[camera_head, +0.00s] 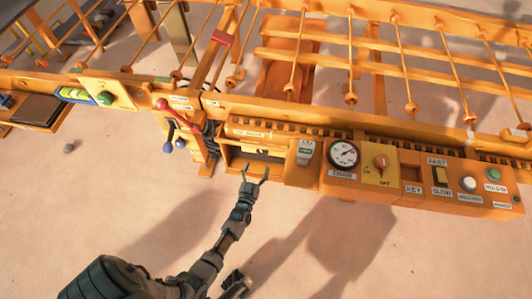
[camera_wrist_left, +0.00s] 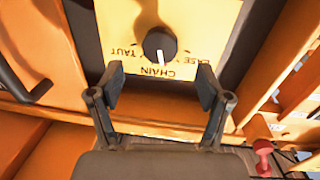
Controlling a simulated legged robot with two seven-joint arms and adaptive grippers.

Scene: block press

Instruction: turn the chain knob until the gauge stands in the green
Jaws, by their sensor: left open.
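The chain knob (camera_wrist_left: 158,42) is round and black with a white pointer mark, on a yellow plate (camera_wrist_left: 120,28) lettered CHAIN, TAUT and EASE. The lettering is upside down in the left wrist view, and the mark points down towards CHAIN. My left gripper (camera_wrist_left: 161,76) is open, with fingers spread either side below the knob and nothing between them. In the head view my left gripper (camera_head: 255,176) is at the recess in the orange console. The round gauge (camera_head: 343,154) has a white face in a dark rim; its needle reading and any green band are too small to tell.
Right of the gauge are a yellow ON/OFF switch plate (camera_head: 380,163), a key slot, a speed lever and buttons. Red and blue levers (camera_head: 172,120) stand left of the recess. Orange rails run behind.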

